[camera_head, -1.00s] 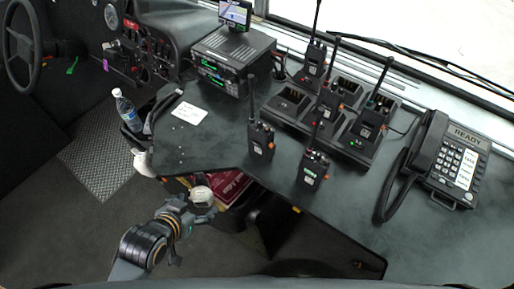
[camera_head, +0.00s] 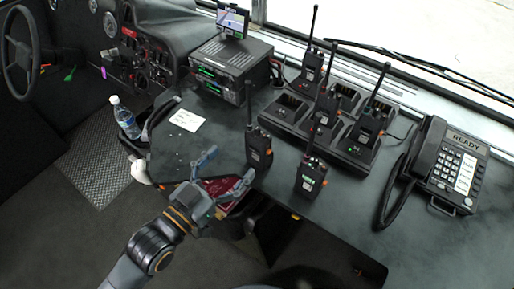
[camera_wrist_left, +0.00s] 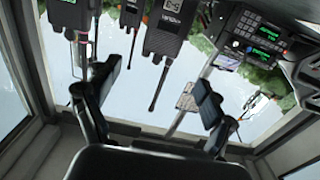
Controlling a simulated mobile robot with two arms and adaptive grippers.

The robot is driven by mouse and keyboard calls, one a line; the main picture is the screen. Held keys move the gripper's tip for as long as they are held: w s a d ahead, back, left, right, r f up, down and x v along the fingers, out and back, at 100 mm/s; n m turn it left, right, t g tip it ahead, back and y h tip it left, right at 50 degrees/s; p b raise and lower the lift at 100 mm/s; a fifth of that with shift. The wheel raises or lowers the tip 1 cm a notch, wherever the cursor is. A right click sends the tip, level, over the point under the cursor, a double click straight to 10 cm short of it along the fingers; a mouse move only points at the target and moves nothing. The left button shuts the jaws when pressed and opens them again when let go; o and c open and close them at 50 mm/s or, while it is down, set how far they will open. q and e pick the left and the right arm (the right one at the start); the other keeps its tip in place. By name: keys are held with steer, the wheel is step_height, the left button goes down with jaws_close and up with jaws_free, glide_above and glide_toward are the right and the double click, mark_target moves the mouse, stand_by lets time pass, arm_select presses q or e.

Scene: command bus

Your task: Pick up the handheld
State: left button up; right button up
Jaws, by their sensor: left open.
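Several black handheld radios with antennas are in the head view. One handheld (camera_head: 259,150) stands upright on the dark desk, nearest my left gripper, and another (camera_head: 311,178) stands to its right. Others stand in a charger (camera_head: 353,152) behind them. My left gripper (camera_head: 229,167) is open and empty by the desk's front edge, just left of the nearest handheld and apart from it. In the left wrist view, a handheld (camera_wrist_left: 166,30) shows upside down beyond my open fingers, with part of another (camera_wrist_left: 75,14) at upper left. My right gripper is not in view.
A desk phone (camera_head: 455,165) stands at the right. A radio unit (camera_head: 232,68) with a small screen sits at the back. A water bottle (camera_head: 125,118) stands at the desk's left side, and a white card (camera_head: 187,120) lies on the desk. Bare desk surrounds the two front handhelds.

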mark_target(254, 138)
arm_select(q)
steer(key=x, duration=0.5)
steer(key=p+x, duration=0.1)
steer(key=x, duration=0.4)
steer(key=shift+w+d+f, duration=0.1)
steer(key=shift+w+f, duration=0.05)
steer(key=c, duration=1.6)
jaws_close()
